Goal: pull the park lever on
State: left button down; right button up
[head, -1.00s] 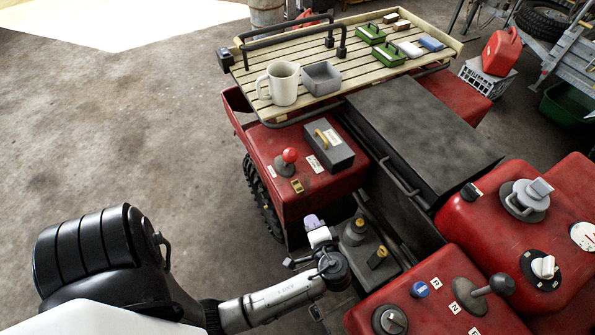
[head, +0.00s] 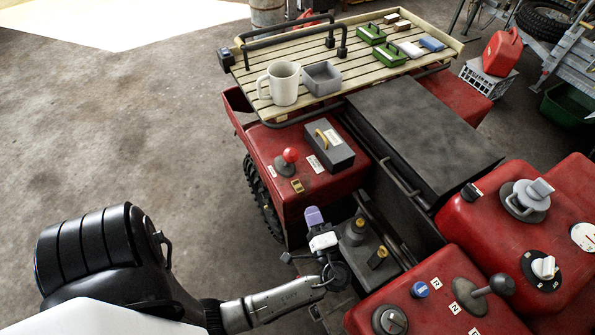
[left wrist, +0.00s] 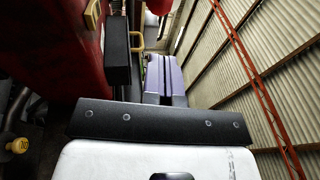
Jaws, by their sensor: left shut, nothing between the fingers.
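A lever with a red ball knob (head: 290,155) stands on a dark round base on the red left fender, beside a small brass plate. I take it for the park lever, but its label is too small to read. My left gripper (head: 313,215), with purple fingers, is shut and empty. It is in front of and below the lever, apart from it, beside the fender's near edge. In the left wrist view the shut fingers (left wrist: 171,62) point away from the camera. A red shape at that view's top edge is too cut off to identify. My right gripper is out of view.
A grey box with a yellow handle (head: 327,143) sits right of the lever. A grey unit with yellow caps (head: 356,232) stands just right of my gripper. A black-knobbed lever (head: 500,285) rises from the red panel at lower right. Open floor (head: 130,140) lies left.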

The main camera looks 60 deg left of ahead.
aim_at(294, 161)
pick_arm(q)
jog(key=x, duration=1.4)
